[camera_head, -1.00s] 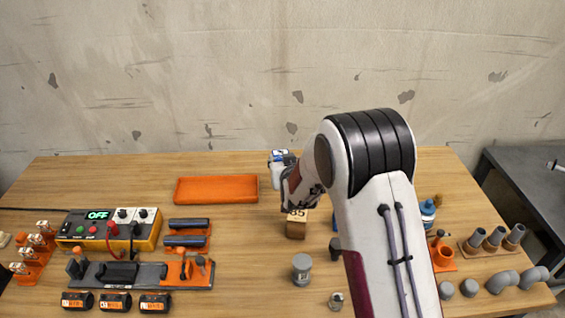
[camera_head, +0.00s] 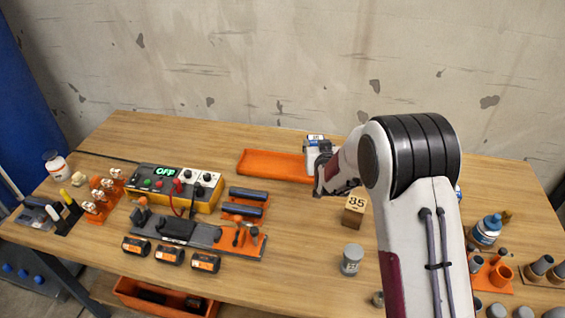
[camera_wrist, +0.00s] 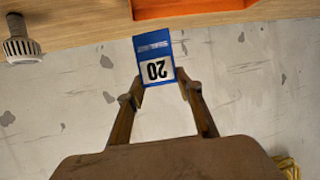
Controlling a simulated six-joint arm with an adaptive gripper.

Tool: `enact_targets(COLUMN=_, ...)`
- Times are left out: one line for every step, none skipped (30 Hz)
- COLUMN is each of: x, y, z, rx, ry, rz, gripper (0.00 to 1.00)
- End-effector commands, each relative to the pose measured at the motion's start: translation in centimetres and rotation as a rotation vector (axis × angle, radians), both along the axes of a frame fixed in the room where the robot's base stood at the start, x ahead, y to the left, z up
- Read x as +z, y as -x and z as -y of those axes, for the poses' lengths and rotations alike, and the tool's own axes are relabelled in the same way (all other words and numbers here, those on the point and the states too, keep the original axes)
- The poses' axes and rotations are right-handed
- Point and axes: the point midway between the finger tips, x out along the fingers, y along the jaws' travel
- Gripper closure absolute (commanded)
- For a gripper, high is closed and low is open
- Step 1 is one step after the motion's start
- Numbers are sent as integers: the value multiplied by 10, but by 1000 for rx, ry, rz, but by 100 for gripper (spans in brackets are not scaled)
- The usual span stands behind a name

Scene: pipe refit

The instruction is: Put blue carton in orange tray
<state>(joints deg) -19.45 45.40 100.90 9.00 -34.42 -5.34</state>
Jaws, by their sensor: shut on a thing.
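My gripper (camera_wrist: 161,88) is shut on the blue carton (camera_wrist: 152,45), which has a white label marked 20. In the head view, the carton's blue and white top (camera_head: 315,138) shows above my gripper (camera_head: 318,155), held over the table. The long, shallow orange tray (camera_head: 270,163) lies at the back of the table. My gripper and arm cover its right end. In the wrist view, part of an orange tray (camera_wrist: 190,8) shows at the top edge, apart from the carton. The tray's visible floor is empty.
A wooden block (camera_head: 354,210) and a grey cylinder (camera_head: 351,260) stand near my arm. A power supply (camera_head: 170,187) and a tool holder (camera_head: 200,235) lie left and in front of the tray. An orange bin (camera_head: 125,287) sits below the table edge.

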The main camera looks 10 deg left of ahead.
Motion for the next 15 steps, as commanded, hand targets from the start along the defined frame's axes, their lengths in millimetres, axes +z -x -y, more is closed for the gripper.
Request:
enact_targets(x=1, y=-2, z=-19, rx=25, ry=-1, rz=4, gripper=86)
enact_targets(x=1, y=-3, z=-30, rx=39, ry=-2, rz=5, gripper=86)
enact_targets(x=1, y=-4, z=-43, rx=55, ry=-2, rz=7, gripper=86)
enact_targets(x=2, y=-5, z=-53, rx=67, ry=-3, rz=7, gripper=86)
enact_targets(x=3, y=-6, z=-63, rx=80, ry=-4, rz=8, gripper=86)
enact_targets(x=5, y=-7, z=-75, rx=95, ry=-5, rz=10, gripper=86)
enact_targets(x=5, y=-8, z=-82, rx=105, ry=-5, rz=9, gripper=86)
enact_targets(x=6, y=-10, z=-90, rx=114, ry=-5, rz=10, gripper=86)
enact_targets(x=8, y=-11, z=-97, rx=123, ry=-5, rz=11, gripper=86)
enact_targets(x=10, y=-13, z=-102, rx=128, ry=-5, rz=11, gripper=86)
enact_targets(x=11, y=-14, z=-107, rx=135, ry=-5, rz=11, gripper=86)
enact_targets(x=13, y=-15, z=-111, rx=141, ry=-5, rz=12, gripper=86)
enact_targets(x=15, y=-17, z=-112, rx=141, ry=-5, rz=11, gripper=86)
enact_targets(x=16, y=-18, z=-113, rx=144, ry=-4, rz=10, gripper=86)
enact_targets(x=17, y=-20, z=-115, rx=146, ry=-4, rz=10, gripper=86)
